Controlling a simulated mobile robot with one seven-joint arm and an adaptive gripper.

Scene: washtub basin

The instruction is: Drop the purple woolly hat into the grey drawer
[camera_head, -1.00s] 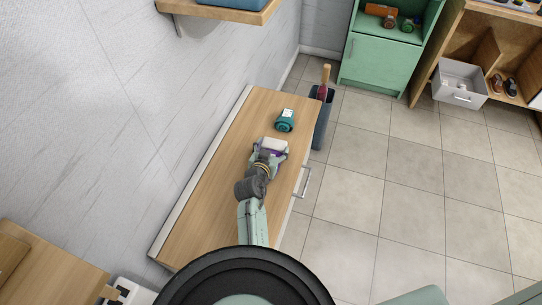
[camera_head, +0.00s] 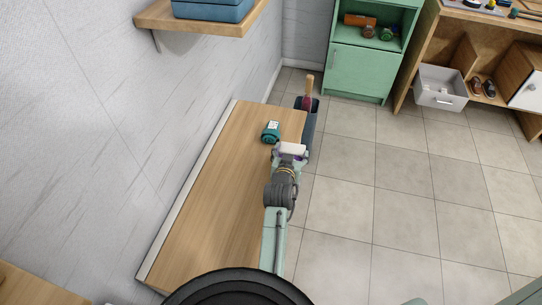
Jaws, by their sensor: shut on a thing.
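My gripper (camera_head: 290,154) is beyond the end of my outstretched arm, over the right edge of the wooden-topped bench. It is shut on the purple woolly hat (camera_head: 277,154). Only small purple patches of the hat show at the sides of the gripper; the rest is hidden by it. The grey drawer (camera_head: 440,97) is at the upper right, low in the wooden shelf unit. It stands pulled out, with its open top showing and a handle on its front. My gripper is well to the left of the drawer, apart from it.
A teal bottle-like thing (camera_head: 270,132) is on the bench top (camera_head: 215,200). A dark bin (camera_head: 306,122) with a wooden-handled thing stands at the bench's far end. A green cabinet (camera_head: 372,65) is at the back. Shoes (camera_head: 482,88) sit beside the drawer. The tiled floor is clear.

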